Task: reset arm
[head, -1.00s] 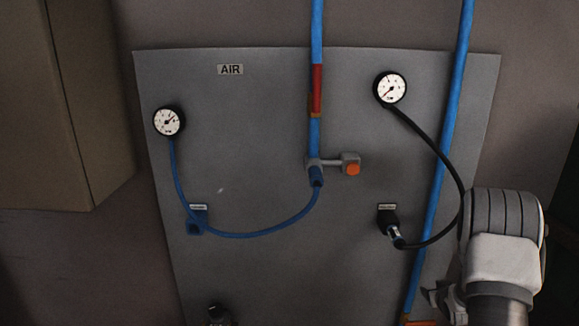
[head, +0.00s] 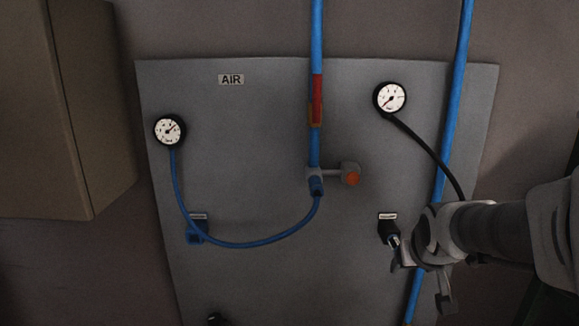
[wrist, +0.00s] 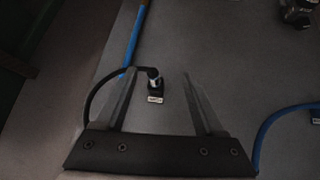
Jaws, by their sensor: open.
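My gripper (head: 422,284) is at the lower right of the grey panel in the head view, in front of the right blue pipe. In the wrist view its two fingers stand wide apart with nothing between them (wrist: 160,80). Beyond the fingers, the black hose's metal-ended plug (wrist: 153,73) sits at the labelled black socket (wrist: 156,92). The plug also shows in the head view (head: 394,240), just up and left of my gripper. My wrist hides the lower part of the black hose (head: 428,150).
The grey panel (head: 260,120) carries a left gauge (head: 170,131), a right gauge (head: 390,98) and a looped blue hose (head: 250,245). The right blue pipe (head: 452,100) runs close to my gripper. A brown box (head: 60,110) is upper left.

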